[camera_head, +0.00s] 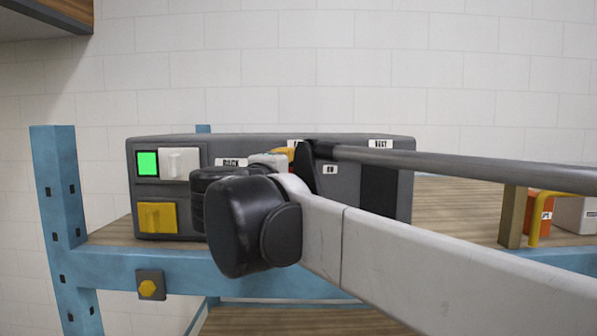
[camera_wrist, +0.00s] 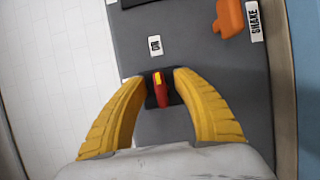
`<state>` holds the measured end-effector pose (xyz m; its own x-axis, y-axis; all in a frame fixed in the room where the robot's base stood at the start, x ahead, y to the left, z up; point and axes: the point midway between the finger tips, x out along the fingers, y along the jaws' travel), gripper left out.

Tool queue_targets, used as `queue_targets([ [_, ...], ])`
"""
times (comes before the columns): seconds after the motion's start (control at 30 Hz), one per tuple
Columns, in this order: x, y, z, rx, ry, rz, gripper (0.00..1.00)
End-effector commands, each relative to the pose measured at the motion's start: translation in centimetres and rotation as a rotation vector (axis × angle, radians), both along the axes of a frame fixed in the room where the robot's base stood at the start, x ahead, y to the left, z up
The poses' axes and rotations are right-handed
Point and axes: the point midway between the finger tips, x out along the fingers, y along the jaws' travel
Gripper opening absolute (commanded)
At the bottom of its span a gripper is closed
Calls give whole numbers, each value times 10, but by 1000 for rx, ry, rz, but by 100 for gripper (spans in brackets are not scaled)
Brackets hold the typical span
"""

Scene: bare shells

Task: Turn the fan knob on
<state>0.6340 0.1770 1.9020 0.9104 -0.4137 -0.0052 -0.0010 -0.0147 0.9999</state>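A dark grey control box (camera_head: 225,147) stands on the wooden shelf in the head view. In the wrist view its face shows a small red knob (camera_wrist: 161,97) with a yellow mark, on a black base, beside a white "ON" label (camera_wrist: 154,45). My gripper (camera_wrist: 160,77) has its two curved yellow fingers spread, one on each side of the knob, with visible gaps to the red part. In the head view my gripper (camera_head: 288,153) is mostly hidden behind my arm, and so is the knob. No fan label is readable.
An orange control (camera_wrist: 229,18) sits by a larger label in the wrist view. The box also carries a green light (camera_head: 148,163), a white switch (camera_head: 180,163) and a yellow switch (camera_head: 157,217). A blue frame (camera_head: 62,190) borders the shelf. Orange and grey items stand right.

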Motion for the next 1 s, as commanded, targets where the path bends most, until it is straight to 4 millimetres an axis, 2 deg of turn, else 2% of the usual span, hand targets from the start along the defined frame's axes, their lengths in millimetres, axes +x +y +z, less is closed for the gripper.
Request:
queue_targets([
  [0.17,-8,4,0,0,0,1,34],
  [0.27,-24,12,0,0,0,3,34],
  [0.5,-73,35,0,0,0,5,34],
  [0.7,-101,47,0,0,0,2,34],
  [1.0,-109,50,1,0,0,0,34],
])
